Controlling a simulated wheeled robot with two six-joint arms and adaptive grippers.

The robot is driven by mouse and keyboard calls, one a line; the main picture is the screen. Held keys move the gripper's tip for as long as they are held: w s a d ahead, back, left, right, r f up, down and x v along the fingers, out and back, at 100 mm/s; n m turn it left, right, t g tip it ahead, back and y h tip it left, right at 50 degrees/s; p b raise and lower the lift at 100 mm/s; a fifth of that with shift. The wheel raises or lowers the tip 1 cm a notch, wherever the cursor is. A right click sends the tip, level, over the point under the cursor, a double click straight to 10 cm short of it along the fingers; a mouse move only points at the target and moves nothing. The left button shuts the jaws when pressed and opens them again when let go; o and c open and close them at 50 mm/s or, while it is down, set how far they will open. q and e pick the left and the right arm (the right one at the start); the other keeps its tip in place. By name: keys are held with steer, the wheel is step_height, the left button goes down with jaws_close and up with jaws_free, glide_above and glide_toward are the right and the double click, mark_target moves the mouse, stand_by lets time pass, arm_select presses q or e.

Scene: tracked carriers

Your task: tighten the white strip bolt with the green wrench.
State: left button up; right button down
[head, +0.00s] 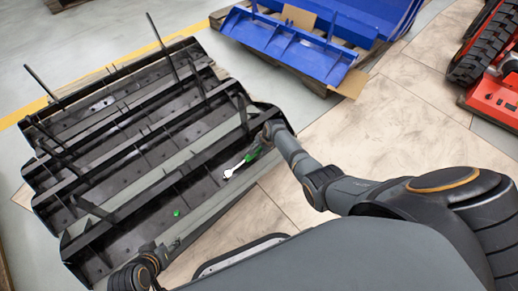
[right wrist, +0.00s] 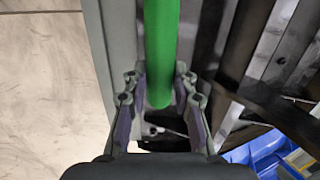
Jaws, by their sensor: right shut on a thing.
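The green wrench (head: 252,154) has a green handle and a pale head, which rests over the near edge of the black tracked carrier part (head: 130,218) in the head view. My right gripper (head: 270,131) is shut on the wrench's handle end. In the right wrist view the green handle (right wrist: 162,50) runs between the two fingers of my right gripper (right wrist: 163,103). My left gripper (head: 172,246) is low in the head view, beside the near beam, small and dark; its jaws cannot be made out. I cannot clearly pick out the white strip bolt.
A small green piece (head: 177,213) lies on the near black beam. Several upright black rods rise from the black frames. Blue parts (head: 290,45) stand on a pallet at the back. A red tracked machine (head: 495,95) is at the right. Tiled floor (head: 400,125) is clear between.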

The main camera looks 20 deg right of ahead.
steer(key=shift+w+f, duration=0.1)
stand_by(0.3)
steer(key=shift+w+a+f+b, duration=0.1)
steer(key=shift+f+b, duration=0.2)
steer(key=shift+b, duration=0.15)
steer(key=shift+f, duration=0.1)
stand_by(0.8)
steer(key=shift+w+f, duration=0.1)
steer(key=shift+f, duration=0.2)
stand_by(0.5)
steer(key=c, duration=1.7)
jaws_free()
jaws_close()
